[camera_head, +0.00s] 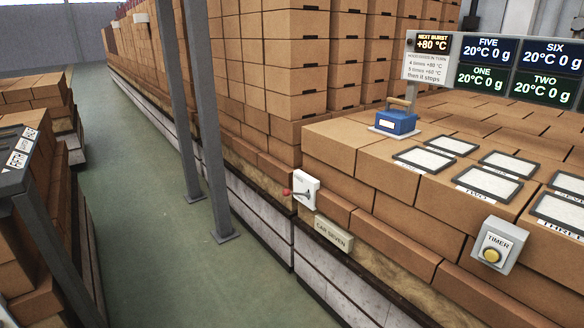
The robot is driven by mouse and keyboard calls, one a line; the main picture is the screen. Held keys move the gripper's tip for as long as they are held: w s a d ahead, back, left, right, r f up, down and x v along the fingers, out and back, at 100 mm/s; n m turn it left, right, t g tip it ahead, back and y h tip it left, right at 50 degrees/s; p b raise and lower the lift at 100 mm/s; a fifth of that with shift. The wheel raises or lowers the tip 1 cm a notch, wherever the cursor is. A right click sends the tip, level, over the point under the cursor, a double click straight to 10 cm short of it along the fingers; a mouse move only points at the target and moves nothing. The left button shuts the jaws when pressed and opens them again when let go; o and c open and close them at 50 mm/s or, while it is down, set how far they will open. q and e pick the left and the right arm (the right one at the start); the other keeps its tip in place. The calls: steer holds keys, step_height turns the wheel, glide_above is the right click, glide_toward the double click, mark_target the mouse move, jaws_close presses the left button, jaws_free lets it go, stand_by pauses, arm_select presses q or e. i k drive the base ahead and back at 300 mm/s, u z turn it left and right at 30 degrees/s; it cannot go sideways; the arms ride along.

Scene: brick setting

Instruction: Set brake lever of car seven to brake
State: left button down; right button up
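The brake lever is on a small white plate (306,188) on the side of the brick-loaded car, at the corner of the stack. Its dark arm points left and ends in a red knob (287,192) that sticks out past the plate's left edge. The markings on the plate are too small to read. A beige sign reading CAR SEVEN (334,233) is just below and right of the lever. Neither of my grippers can be made out in this view.
Two grey posts (208,120) stand on the green floor (150,220) left of the lever. A yellow-button timer box (498,243), framed pads (488,184), a blue box with a handle (396,122) and temperature screens (520,68) are on the right. Bricks are stacked at left.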

mark_target(286, 192)
steer(key=i, duration=1.55)
steer(key=z, duration=1.2)
